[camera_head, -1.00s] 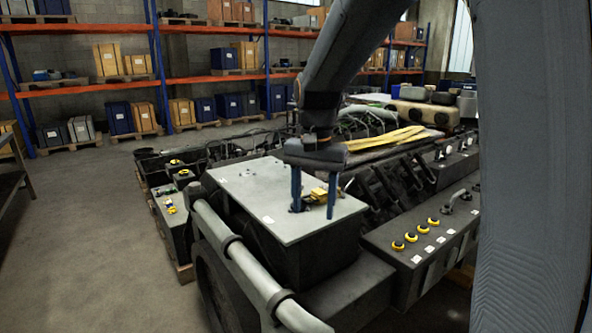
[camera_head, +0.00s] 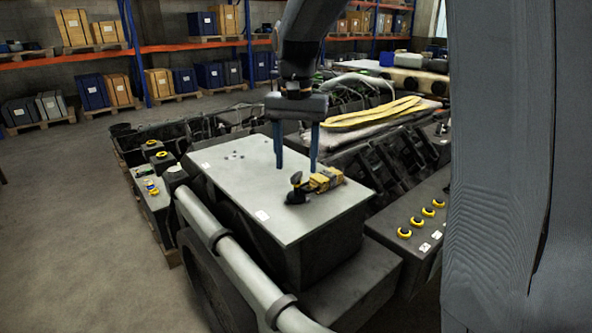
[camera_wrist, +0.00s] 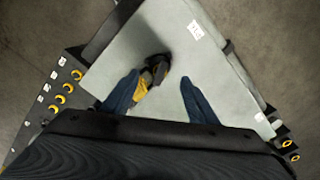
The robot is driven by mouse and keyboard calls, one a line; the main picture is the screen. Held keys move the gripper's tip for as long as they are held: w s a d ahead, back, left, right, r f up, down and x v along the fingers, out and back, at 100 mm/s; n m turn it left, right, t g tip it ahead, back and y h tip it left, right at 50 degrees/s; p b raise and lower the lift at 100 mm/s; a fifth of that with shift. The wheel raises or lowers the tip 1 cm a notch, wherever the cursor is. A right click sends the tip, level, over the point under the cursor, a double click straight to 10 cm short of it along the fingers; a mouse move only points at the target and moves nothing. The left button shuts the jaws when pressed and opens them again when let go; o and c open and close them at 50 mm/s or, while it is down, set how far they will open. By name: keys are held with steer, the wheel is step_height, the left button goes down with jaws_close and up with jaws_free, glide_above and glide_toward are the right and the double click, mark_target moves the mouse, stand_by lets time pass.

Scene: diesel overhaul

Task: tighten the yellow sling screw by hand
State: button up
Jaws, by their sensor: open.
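A small yellow block-like bundle (camera_head: 326,179) lies on the pale top plate of the engine. A black upright knob or screw with a round base (camera_head: 297,188) stands against its left side. I cannot tell which part is the sling screw. My gripper (camera_head: 297,169) points down, open and empty, with two blue fingers apart. Its tips appear above the plate, just behind the black piece. In the wrist view the black piece (camera_wrist: 158,66) shows ahead of and between the fingertips. The yellow bundle (camera_wrist: 140,90) shows beside the left finger, partly hidden by it.
The pale plate (camera_head: 235,175) is mostly clear. A grey pipe rail (camera_head: 240,270) runs along its near side. Yellow ringed knobs (camera_head: 416,221) sit on a dark panel at right. Long yellow straps (camera_head: 375,113) lie behind. Shelves with crates stand at the back.

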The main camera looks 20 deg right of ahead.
mark_target(296, 174)
steer(key=n, duration=0.8)
steer(key=shift+n, duration=0.3)
steer(key=n+b, duration=0.2)
steer(key=n, duration=0.2)
steer(key=shift+f+n+b, duration=0.15)
steer(key=shift+n+b, duration=0.15)
steer(key=shift+b, duration=0.1)
steer(key=n+b, duration=0.2)
steer(key=n, duration=0.3)
steer(key=n+b, duration=0.3)
steer(key=n, duration=0.2)
steer(key=shift+n+b, duration=0.3)
steer(key=shift+n, duration=0.1)
steer(key=n+p, duration=0.2)
steer(key=n, duration=0.1)
steer(key=shift+s+r+n, duration=0.1)
steer(key=shift+r+n, duration=0.2)
steer(key=n+p, duration=0.3)
steer(key=n, duration=0.3)
steer(key=shift+f+b, duration=1.15)
steer(key=shift+f, duration=1.55)
